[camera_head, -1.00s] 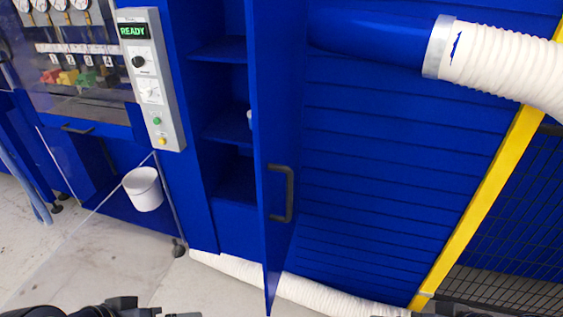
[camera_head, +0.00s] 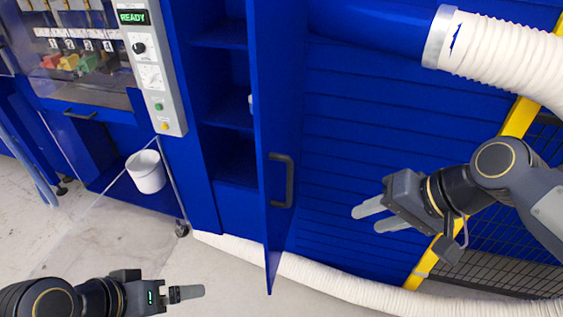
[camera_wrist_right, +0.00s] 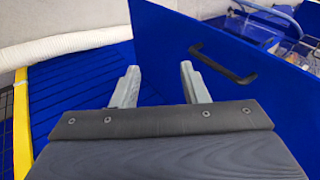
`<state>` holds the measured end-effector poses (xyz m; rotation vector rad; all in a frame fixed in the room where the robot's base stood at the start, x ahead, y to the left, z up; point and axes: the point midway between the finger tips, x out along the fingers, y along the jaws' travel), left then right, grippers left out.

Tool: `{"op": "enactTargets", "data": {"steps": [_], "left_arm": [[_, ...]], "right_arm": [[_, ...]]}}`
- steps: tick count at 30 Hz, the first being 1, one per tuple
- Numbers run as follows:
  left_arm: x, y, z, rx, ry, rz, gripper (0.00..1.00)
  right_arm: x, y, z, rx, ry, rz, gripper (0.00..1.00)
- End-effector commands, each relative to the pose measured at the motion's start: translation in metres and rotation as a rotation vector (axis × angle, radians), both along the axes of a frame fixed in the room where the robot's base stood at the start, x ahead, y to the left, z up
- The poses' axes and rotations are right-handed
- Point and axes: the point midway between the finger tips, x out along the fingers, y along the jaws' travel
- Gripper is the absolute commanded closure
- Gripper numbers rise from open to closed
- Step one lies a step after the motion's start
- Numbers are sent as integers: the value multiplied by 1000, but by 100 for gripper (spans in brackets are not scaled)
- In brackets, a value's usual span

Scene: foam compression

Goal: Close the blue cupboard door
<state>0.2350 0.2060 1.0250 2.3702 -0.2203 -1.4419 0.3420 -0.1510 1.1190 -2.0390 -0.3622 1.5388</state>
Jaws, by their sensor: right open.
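The blue cupboard door (camera_head: 279,110) stands open, swung out toward me, with a dark handle (camera_head: 290,180) on its right face. The open cupboard (camera_head: 226,80) with its shelves shows to the left of the door. My right gripper (camera_head: 368,220) is open and empty, to the right of the door and a little lower than the handle, apart from both. In the right wrist view the door (camera_wrist_right: 165,35) and handle (camera_wrist_right: 222,66) lie beyond the open fingers (camera_wrist_right: 160,69). My left gripper (camera_head: 188,292) is low at the left, away from the door; its finger gap is unclear.
A control panel (camera_head: 153,75) reading READY and a white bucket (camera_head: 146,172) are left of the cupboard. A white hose (camera_head: 335,284) runs along the floor below the door. Another thick hose (camera_head: 500,55) is at upper right. A yellow post (camera_head: 520,116) stands behind my right arm.

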Motion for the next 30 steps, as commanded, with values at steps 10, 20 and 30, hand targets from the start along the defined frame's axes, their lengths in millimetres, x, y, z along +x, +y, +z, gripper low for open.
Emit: {"op": "enactTargets", "data": {"steps": [10,20,30], "left_arm": [[0,0,21,0,0,0,0],[0,0,26,0,0,0,0],[0,0,40,0,0,0,0]], "right_arm": [[68,56,65,238,137,62,100],[75,92,31,239,143,65,100],[87,145,1,238,139,67,100]]}}
